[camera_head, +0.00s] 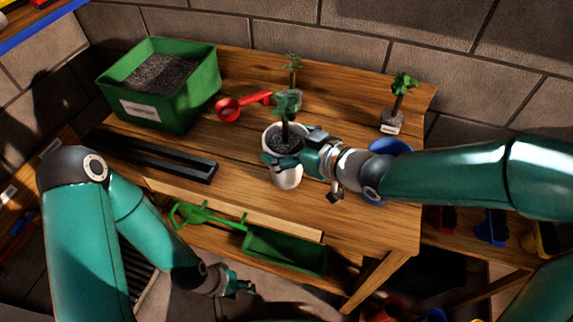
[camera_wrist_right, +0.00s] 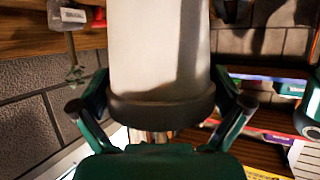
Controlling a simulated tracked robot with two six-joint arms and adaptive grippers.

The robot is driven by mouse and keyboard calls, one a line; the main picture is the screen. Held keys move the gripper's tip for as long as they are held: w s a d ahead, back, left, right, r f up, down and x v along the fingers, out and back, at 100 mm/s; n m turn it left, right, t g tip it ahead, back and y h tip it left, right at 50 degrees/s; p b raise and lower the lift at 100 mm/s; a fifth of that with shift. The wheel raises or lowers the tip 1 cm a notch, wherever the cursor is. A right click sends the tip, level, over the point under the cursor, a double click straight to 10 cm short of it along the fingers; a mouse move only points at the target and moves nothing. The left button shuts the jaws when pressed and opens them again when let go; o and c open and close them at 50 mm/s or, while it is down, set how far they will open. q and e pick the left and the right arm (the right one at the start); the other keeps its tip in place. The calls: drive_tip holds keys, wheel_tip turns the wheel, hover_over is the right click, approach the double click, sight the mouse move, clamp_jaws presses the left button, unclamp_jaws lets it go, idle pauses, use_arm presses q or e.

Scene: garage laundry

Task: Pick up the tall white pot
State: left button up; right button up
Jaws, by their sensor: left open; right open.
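The tall white pot (camera_head: 287,178) stands on the wooden bench with dark soil and a small green plant in it. My right gripper (camera_head: 292,148) is at the pot's upper part, with its fingers open on either side. In the right wrist view, the pot's pale wall (camera_wrist_right: 158,45) and thick rim fill the space between the two spread fingers (camera_wrist_right: 160,104). I cannot tell whether either finger touches it. My left gripper (camera_head: 238,287) is open and empty, low in front of the bench, away from the pot.
A green soil bin (camera_head: 190,104) stands at the back left, with a red scoop (camera_head: 229,109) beside it. A black tray (camera_head: 150,158) lies at the left. Two small plants (camera_head: 291,72) (camera_head: 391,121) stand behind. A blue pot (camera_head: 390,147) is partly hidden behind my right arm.

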drive_tip(key=c, duration=1.4)
drive_tip(key=shift+o, duration=0.2)
drive_tip(key=shift+r, duration=0.1)
